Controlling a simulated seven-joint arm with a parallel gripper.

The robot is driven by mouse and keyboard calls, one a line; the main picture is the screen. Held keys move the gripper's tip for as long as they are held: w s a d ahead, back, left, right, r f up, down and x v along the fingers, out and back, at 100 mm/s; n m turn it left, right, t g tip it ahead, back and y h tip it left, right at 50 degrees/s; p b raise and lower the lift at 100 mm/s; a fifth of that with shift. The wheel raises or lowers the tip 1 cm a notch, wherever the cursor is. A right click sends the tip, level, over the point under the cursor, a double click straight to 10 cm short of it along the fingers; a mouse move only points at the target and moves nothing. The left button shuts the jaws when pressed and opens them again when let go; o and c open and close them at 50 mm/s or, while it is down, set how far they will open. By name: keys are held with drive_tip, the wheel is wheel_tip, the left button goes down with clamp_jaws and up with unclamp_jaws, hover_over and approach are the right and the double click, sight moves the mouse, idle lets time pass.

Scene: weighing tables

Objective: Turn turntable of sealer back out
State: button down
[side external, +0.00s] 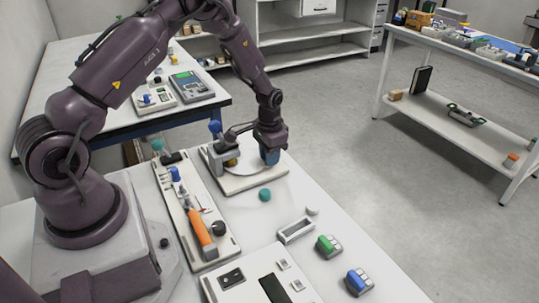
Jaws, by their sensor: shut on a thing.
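My gripper (269,150) points down over the right side of the turntable. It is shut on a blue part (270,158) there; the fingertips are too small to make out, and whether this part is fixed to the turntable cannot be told. A small yellow-brown piece (232,161) shows beside the head.
A long pale board (195,225) with an orange-handled tool (201,228) lies left of the sealer. A teal knob (265,194) is just in front.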

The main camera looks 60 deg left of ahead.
sight(253, 146)
drive_tip(key=shift+w+a+n, duration=0.1)
drive_tip(key=shift+w+n, duration=0.05)
drive_tip(key=shift+n, duration=0.15)
drive_tip(key=shift+w+a+n, duration=0.35)
drive_tip(key=shift+a+n, duration=0.2)
drive_tip(key=shift+n, duration=0.45)
drive_tip(key=shift+w+a+n, duration=0.3)
drive_tip(key=shift+a+n, duration=0.25)
drive_tip(key=shift+n, duration=0.45)
drive_tip(key=shift+w+a+n, duration=0.15)
drive_tip(key=shift+a+n, duration=0.55)
drive_tip(key=shift+n, duration=0.45)
drive_tip(key=shift+w+a+n, duration=0.1)
drive_tip(key=shift+a+n, duration=0.6)
drive_tip(key=shift+n, duration=0.45)
drive_tip(key=shift+s+a+n, duration=0.15)
drive_tip(key=shift+a+n, duration=0.5)
drive_tip(key=shift+n, duration=0.45)
drive_tip(key=shift+s+a+n, duration=0.15)
drive_tip(key=shift+a+n, duration=0.5)
drive_tip(key=shift+n, duration=0.45)
drive_tip(key=shift+s+a+n, duration=0.4)
drive_tip(key=shift+a+n, duration=0.15)
drive_tip(key=shift+n, duration=0.5)
drive_tip(key=shift+s+a+n, duration=0.35)
drive_tip(key=shift+a+n, duration=0.2)
drive_tip(key=shift+n, duration=0.5)
drive_tip(key=shift+s, duration=0.1)
drive_tip(key=c, duration=1)
unclamp_jaws()
